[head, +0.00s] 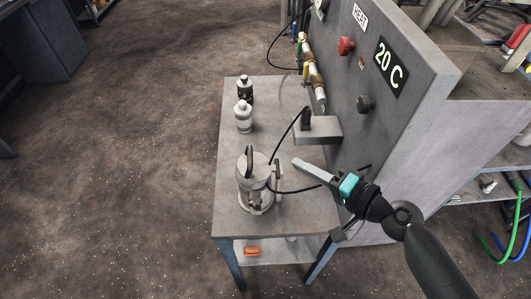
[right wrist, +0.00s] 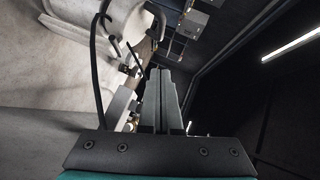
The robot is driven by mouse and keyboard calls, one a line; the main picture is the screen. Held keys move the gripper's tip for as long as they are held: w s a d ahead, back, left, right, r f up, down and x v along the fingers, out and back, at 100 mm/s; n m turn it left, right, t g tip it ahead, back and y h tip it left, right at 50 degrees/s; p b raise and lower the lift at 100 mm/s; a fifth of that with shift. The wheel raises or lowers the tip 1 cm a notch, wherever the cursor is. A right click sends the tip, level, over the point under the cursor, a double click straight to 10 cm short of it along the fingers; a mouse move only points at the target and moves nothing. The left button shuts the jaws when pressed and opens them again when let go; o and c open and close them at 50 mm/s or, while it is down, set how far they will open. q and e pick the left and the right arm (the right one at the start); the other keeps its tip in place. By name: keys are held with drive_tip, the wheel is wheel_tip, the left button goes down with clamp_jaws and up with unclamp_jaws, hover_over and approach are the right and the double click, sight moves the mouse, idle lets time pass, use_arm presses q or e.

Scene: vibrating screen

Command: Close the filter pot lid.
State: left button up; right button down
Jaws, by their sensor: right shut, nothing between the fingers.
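The filter pot (head: 244,186) is a grey metal pot standing on the small grey table (head: 228,215), near its front. Dark upright parts and a handle show at its top; I cannot tell from here how far its lid stands open. My right gripper (head: 298,164) is shut and empty. Its fingers point left, to the right of the pot and apart from it in the head view. In the right wrist view the shut fingers (right wrist: 160,85) show in the middle, with a pale round metal part beyond them at the upper left. My left gripper is out of view.
Two small bottles, one dark (head: 245,88) and one white (head: 243,120), stand at the table's back. A grey panel (head: 420,75) with knobs and a "20 C" sign rises at the right. A black cable (head: 290,190) crosses near the pot. A bracket (head: 320,130) juts over the table.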

sight(257, 171)
drive_tip(key=p+x, duration=0.1)
drive_tip(key=x, duration=0.6)
drive_tip(key=shift+w, duration=0.2)
drive_tip(key=shift+a+f+p, duration=0.2)
drive_tip(key=shift+a+f, duration=0.05)
drive_tip(key=shift+a, duration=0.35)
drive_tip(key=shift+a+f+p, duration=0.15)
drive_tip(key=shift+a+f, duration=0.05)
drive_tip(key=shift+a, duration=0.4)
drive_tip(key=shift+a+f, duration=0.3)
drive_tip(key=shift+a, duration=0.3)
drive_tip(key=shift+s, duration=0.1)
drive_tip(key=shift+a+f+b, duration=0.7)
drive_tip(key=shift+a+b, duration=0.2)
drive_tip(key=shift+r, duration=0.25)
